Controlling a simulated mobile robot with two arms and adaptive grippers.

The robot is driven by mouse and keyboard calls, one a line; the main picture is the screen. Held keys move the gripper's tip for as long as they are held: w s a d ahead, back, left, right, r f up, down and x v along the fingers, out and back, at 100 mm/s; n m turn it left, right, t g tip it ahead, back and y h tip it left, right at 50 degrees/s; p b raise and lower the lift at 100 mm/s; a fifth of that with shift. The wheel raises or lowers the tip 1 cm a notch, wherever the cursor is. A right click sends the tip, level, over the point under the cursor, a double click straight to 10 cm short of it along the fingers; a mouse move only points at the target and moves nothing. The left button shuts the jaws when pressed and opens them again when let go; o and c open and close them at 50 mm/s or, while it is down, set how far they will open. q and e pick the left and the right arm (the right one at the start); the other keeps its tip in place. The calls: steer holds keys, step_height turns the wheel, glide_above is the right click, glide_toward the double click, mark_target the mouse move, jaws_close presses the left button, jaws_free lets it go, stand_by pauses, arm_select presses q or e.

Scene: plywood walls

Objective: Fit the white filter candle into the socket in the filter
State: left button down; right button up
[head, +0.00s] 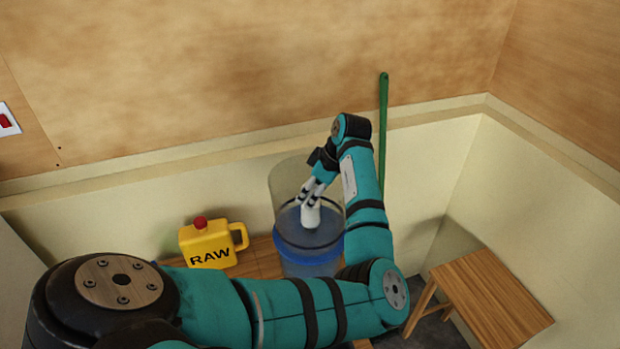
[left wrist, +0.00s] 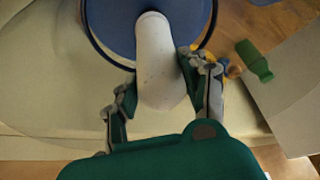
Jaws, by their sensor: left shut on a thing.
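The white filter candle (head: 311,215) is upright or nearly so, inside the rim of the clear filter (head: 308,262) with its blue band. My left gripper (head: 314,193) is shut on the candle and reaches down into the filter from above. In the left wrist view the candle (left wrist: 155,50) lies between the two fingers of the left gripper (left wrist: 158,95), with its far end over the blue floor of the filter (left wrist: 112,22). The socket is hidden, and I cannot tell whether the candle touches it. My right gripper is not in view.
A yellow jug marked RAW (head: 208,245) with a red cap stands left of the filter on a wooden top. A green pole (head: 383,120) leans at the wall behind. A wooden stool (head: 490,300) stands at right. A small green object (left wrist: 254,61) shows in the left wrist view.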

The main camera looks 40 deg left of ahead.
arm_select(q)
steer(key=shift+f, duration=0.4)
steer(key=c, duration=0.6)
jaws_free()
steer(key=v, duration=1.2)
